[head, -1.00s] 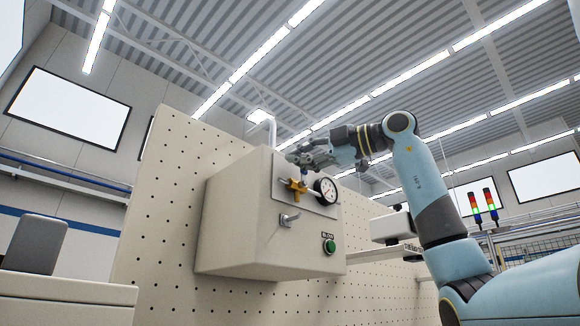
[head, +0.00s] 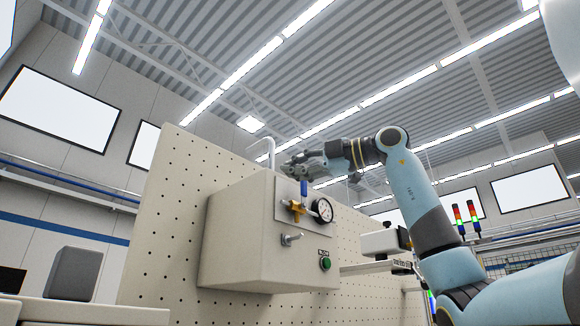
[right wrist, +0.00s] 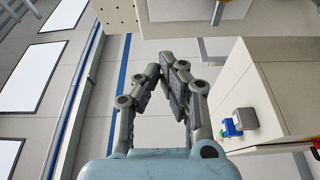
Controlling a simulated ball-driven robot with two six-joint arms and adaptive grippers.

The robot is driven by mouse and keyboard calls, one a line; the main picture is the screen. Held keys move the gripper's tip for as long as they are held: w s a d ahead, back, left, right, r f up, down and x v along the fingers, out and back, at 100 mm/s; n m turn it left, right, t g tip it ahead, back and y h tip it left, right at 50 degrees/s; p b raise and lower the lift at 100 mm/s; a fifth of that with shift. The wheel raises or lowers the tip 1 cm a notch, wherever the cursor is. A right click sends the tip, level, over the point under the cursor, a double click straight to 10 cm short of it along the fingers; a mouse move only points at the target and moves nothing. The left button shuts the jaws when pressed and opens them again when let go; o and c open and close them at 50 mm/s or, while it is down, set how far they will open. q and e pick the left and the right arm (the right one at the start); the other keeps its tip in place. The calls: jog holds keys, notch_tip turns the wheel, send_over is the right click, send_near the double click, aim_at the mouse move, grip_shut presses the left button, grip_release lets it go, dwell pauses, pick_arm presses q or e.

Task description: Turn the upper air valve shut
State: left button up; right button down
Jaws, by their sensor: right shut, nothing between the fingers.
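The upper air valve has a brass body (head: 296,210) on a plate on the front of a beige box, left of a round gauge. Its blue handle (head: 304,187) points up from the brass body. My right gripper (head: 290,169) is above the valve, near the box's top edge, with a small gap to the blue handle. Its fingers are shut and hold nothing; the right wrist view shows the fingertips (right wrist: 161,74) close together. My left gripper is out of view.
The gauge (head: 322,210) sits close right of the valve. A silver lever (head: 291,239) and a green button (head: 325,263) are lower on the box (head: 235,235). A perforated board (head: 160,230) stands behind, with a pale pipe (head: 267,148) above the box.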

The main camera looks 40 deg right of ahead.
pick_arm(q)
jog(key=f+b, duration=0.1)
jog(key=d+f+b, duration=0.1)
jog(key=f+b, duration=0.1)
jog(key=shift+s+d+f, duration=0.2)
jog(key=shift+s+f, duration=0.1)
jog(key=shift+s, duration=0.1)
pick_arm(e)
jog(key=d+v, duration=0.1)
jog(key=v, duration=0.8)
jog(key=shift+d, duration=0.2)
jog(key=shift+f, duration=0.15)
